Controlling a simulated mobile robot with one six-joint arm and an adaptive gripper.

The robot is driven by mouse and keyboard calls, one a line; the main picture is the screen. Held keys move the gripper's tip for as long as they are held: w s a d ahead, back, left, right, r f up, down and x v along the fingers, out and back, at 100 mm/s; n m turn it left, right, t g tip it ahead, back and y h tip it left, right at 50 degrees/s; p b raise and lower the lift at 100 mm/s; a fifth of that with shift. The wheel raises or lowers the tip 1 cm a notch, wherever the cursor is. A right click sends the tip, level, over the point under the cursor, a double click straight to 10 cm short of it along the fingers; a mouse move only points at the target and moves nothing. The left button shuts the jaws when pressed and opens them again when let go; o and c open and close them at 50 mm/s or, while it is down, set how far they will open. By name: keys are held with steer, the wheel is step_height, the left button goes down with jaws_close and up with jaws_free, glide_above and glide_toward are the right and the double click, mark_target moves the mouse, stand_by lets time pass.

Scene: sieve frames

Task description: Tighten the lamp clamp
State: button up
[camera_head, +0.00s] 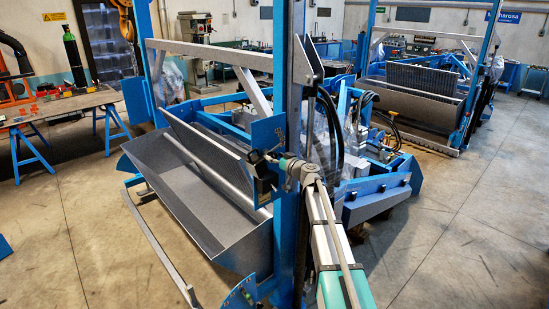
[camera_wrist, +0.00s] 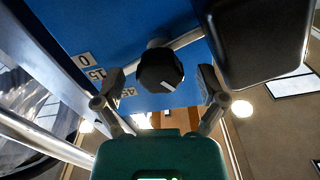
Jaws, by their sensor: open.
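In the wrist view a black faceted knob (camera_wrist: 158,68) with a white mark on its face stands out from a blue plate (camera_wrist: 135,30). I take it for the lamp clamp's knob. A metal rod passes behind it. The white mark points downward in the picture, slightly right. My gripper (camera_wrist: 162,82) is open, with one finger on each side of the knob and a visible gap on both sides.
A black housing (camera_wrist: 255,40) is close by at the right. In the head view a grey trough (camera_head: 215,220) lies left of the post (camera_head: 290,220). Open floor (camera_head: 480,240) shows at right.

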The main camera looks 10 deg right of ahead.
steer(key=c, duration=1.2)
steer(key=shift+o, duration=0.2)
steer(key=shift+m, duration=0.4)
steer(key=m, duration=1.1)
steer(key=shift+d+f+m, duration=0.1)
steer(key=shift+m, duration=0.2)
steer(key=m, duration=0.6)
steer(key=shift+f, duration=0.1)
steer(key=m, duration=0.6)
steer(key=shift+m, duration=0.3)
